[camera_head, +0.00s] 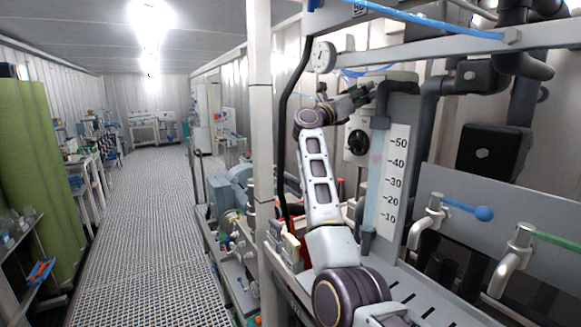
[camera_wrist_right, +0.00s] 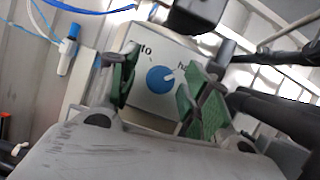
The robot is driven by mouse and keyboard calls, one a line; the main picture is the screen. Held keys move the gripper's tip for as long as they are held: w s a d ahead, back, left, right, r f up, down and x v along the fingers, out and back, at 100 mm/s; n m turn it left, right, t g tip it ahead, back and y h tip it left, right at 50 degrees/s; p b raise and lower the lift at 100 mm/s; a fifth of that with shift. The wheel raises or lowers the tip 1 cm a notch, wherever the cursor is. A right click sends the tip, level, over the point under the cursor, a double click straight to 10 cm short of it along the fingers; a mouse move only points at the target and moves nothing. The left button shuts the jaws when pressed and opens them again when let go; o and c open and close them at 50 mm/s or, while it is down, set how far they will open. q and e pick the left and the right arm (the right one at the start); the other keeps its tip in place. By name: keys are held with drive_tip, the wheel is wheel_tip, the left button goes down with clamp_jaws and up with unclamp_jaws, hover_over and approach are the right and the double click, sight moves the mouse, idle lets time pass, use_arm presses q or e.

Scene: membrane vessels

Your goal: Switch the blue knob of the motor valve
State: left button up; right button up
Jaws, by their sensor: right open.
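The blue knob (camera_wrist_right: 160,79) shows in the right wrist view, round with a white mark at its right edge. It sits on the light grey face of the motor valve box (camera_wrist_right: 150,104), with partly hidden lettering above it on both sides. My right gripper (camera_wrist_right: 163,86) is open, its green-padded fingers to the left and right of the knob in that view, apart from it. In the head view, my right gripper (camera_head: 360,97) is at the upper middle, near the grey valve box; the blue knob is hidden there. My left gripper is not in view.
Dark pipes (camera_wrist_right: 272,108) run right of the box in the wrist view. In the head view, a black round knob (camera_head: 359,142) is below the gripper, a scale plate (camera_head: 391,180) is to its right, and a white post (camera_head: 261,150) is to its left.

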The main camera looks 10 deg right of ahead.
drive_tip(key=shift+n+t+y, duration=0.4)
drive_tip(key=shift+n+t, duration=0.2)
drive_tip(key=shift+n, duration=1.1)
use_arm(q)
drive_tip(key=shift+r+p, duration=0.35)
drive_tip(key=shift+p, duration=0.05)
use_arm(e)
drive_tip(key=shift+n+t+y, duration=0.5)
drive_tip(key=shift+n+t, duration=0.2)
drive_tip(key=shift+n, duration=0.6)
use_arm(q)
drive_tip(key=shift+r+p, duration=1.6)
use_arm(e)
drive_tip(key=shift+s+r+n+t+y, duration=0.1)
drive_tip(key=shift+n+t+y, duration=0.4)
drive_tip(key=shift+n, duration=1.25)
drive_tip(key=shift+n+t+y, duration=0.1)
drive_tip(key=shift+n+y, duration=0.8)
drive_tip(key=shift+n, duration=0.85)
